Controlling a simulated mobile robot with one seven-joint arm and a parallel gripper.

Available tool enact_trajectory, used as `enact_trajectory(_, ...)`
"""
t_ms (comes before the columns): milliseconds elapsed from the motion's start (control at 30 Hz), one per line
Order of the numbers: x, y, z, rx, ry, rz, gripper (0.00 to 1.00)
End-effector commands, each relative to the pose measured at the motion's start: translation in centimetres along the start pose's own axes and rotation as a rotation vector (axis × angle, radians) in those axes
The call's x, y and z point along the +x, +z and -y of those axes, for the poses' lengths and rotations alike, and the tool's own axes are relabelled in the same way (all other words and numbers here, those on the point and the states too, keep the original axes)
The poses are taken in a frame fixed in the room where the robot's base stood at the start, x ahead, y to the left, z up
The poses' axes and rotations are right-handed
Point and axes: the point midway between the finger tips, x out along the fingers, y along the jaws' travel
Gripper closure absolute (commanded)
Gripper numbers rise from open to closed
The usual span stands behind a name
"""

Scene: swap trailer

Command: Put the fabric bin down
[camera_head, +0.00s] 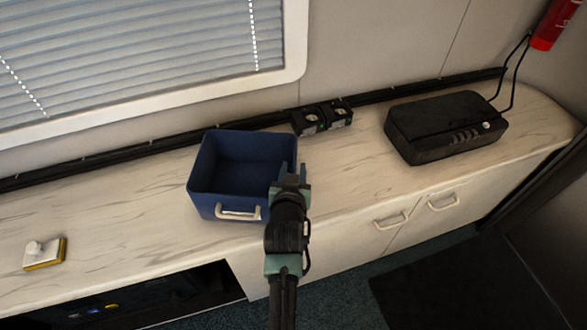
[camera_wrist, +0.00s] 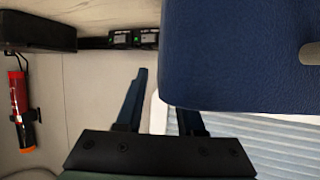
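The fabric bin (camera_head: 218,190) is blue, open-topped and upright, with a pale handle on its front. It appears to stand on the counter below the window; its underside is hidden. My gripper (camera_head: 293,172) is at the bin's front right corner, with its fingers apart around the right wall. In the wrist view, the bin (camera_wrist: 235,60) fills the upper right, upside down. There one finger of my gripper (camera_wrist: 162,100) is outside the bin, with a gap beside it. The other passes behind the rim, and its tip is hidden.
The marbled counter (camera_head: 120,215) has free room left and right of the bin. A black box (camera_head: 445,128) with cables and two small dark devices (camera_head: 322,117) stand right of it. A yellow-and-white item (camera_head: 44,254) lies far left. A fire extinguisher (camera_head: 553,25) hangs at upper right.

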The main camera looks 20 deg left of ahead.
Motion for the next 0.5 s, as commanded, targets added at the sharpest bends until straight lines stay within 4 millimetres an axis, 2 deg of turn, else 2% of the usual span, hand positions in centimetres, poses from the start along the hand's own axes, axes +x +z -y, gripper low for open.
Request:
enact_trajectory(133, -0.2, -0.2, 0.0, 0.000, 0.000, 0.000, 0.63)
enact_trajectory(267, -1.5, -0.1, 0.0, 0.002, 0.000, 0.001, 0.63)
enact_trajectory(500, -5.8, -0.2, 0.0, 0.003, 0.001, 0.001, 0.63)
